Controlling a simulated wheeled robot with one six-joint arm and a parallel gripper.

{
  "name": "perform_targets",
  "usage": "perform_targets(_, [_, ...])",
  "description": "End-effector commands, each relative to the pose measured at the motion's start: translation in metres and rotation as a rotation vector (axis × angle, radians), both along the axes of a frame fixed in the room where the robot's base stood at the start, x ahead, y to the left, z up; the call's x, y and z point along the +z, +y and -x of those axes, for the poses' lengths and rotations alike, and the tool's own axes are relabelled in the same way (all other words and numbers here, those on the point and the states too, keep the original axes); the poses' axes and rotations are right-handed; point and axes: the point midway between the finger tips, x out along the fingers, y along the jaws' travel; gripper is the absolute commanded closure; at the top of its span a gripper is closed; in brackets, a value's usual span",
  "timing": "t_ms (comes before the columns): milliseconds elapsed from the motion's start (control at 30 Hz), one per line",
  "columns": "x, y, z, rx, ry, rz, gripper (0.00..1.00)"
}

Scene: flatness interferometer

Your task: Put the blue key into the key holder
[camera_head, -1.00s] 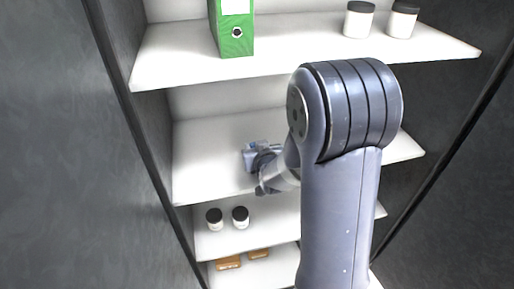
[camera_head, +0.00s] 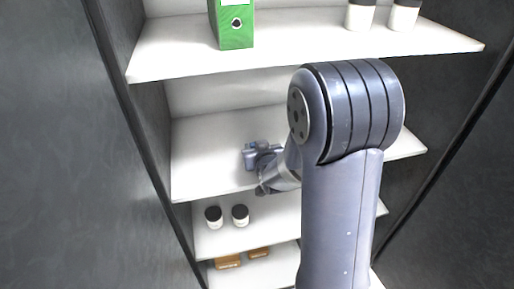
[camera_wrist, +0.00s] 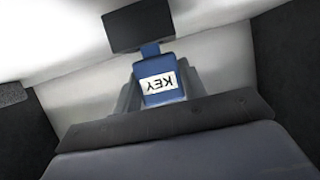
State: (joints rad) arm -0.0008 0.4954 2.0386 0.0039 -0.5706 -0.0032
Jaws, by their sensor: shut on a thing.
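The blue key (camera_wrist: 158,75) shows in the wrist view, with a white label reading KEY upside down. My gripper (camera_wrist: 160,88) is shut on it, with a grey finger on each side. The key's narrow end reaches up to a dark rectangular block (camera_wrist: 138,25). I cannot tell whether this block is the key holder or part of the key, nor whether they touch. In the head view my gripper (camera_head: 262,155) is over the middle white shelf, and the key cannot be told apart from it there. No key holder is clearly seen in the head view.
The middle shelf (camera_head: 200,145) is otherwise bare where visible. Two jars (camera_head: 214,217) and brown items (camera_head: 228,262) are below. Dark cabinet walls close in both sides. My arm hides the right part.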

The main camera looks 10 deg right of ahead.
Motion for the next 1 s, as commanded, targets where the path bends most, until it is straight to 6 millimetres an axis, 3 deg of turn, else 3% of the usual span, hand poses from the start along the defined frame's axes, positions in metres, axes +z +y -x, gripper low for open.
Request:
perform_targets(233, [0.0, 0.0, 0.0, 0.0, 0.0, 0.0, 0.87])
perform_targets(267, [0.0, 0.0, 0.0, 0.0, 0.0, 0.0, 0.58])
perform_targets(533, [0.0, 0.0, 0.0, 0.0, 0.0, 0.0, 0.36])
perform_targets(833, [0.001, 0.0, 0.001, 0.0, 0.0, 0.0, 0.35])
perform_targets(1000, [0.006, 0.0, 0.014, 0.0, -0.001, 0.0, 0.35])
